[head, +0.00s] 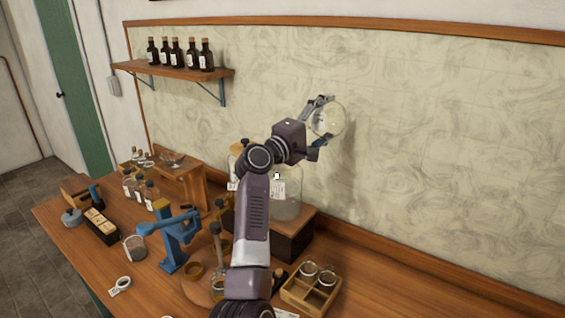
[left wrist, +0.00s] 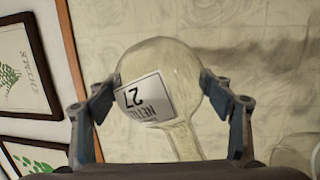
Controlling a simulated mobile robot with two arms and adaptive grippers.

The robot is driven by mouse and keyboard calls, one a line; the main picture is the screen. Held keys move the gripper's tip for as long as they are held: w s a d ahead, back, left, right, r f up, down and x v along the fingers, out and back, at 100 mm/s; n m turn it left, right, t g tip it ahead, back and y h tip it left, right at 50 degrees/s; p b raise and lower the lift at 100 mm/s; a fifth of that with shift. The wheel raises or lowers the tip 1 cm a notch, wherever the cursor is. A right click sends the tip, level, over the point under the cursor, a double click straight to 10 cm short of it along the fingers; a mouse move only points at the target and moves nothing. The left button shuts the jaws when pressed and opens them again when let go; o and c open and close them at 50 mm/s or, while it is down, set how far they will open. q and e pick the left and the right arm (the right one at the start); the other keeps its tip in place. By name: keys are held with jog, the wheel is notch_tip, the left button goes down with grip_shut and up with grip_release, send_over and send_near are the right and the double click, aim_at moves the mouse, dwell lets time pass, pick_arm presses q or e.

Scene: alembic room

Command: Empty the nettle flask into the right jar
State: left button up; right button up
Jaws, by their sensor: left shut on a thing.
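The nettle flask (head: 327,119) is a round clear glass flask. In the left wrist view the flask (left wrist: 180,75) shows a white label reading NETTLE 27, upside down in the picture, and its neck points down. My left gripper (head: 318,124) is shut on its round body, with a finger on each side (left wrist: 160,95). It is held high in front of the wall, above and right of the right jar (head: 289,207). Whether the flask holds anything is unclear. My right gripper is out of view.
Another large jar (head: 233,171) stands left of the right jar, mostly behind my arm. A wooden crate (head: 312,294) with small glass jars is at the front right. A blue stand (head: 175,242) and small bottles occupy the table's left. A bottle shelf (head: 178,74) hangs above.

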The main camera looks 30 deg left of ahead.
aim_at(330, 131)
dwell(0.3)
pick_arm(q)
jog(key=shift+d+f+m+g, duration=0.2)
jog(key=shift+f+m+g, duration=0.1)
jog(key=shift+f+m, duration=0.2)
jog(key=shift+d+f+m+g+b, duration=0.15)
jog(key=shift+d+f+m+g, duration=0.1)
jog(key=shift+f+m, duration=0.35)
jog(key=shift+d+f+m+g+b, duration=0.2)
jog(key=shift+f+m, duration=0.3)
jog(key=shift+m, duration=0.2)
jog(key=shift+d+f+m+g, duration=0.15)
jog(key=shift+f+m+g, duration=0.2)
jog(key=shift+f+m, duration=0.8)
jog(key=a+f+m+g+y+p, duration=0.2)
jog(key=a+f+m+y+p, duration=0.2)
jog(key=m+p, duration=0.5)
notch_tip(330, 131, down, 2)
jog(key=m+y, duration=0.2)
jog(key=m, duration=0.1)
jog(key=shift+a+f+m+g+y, duration=0.2)
jog(key=shift+a+m+g+y, duration=0.1)
jog(key=shift+m+g, duration=0.1)
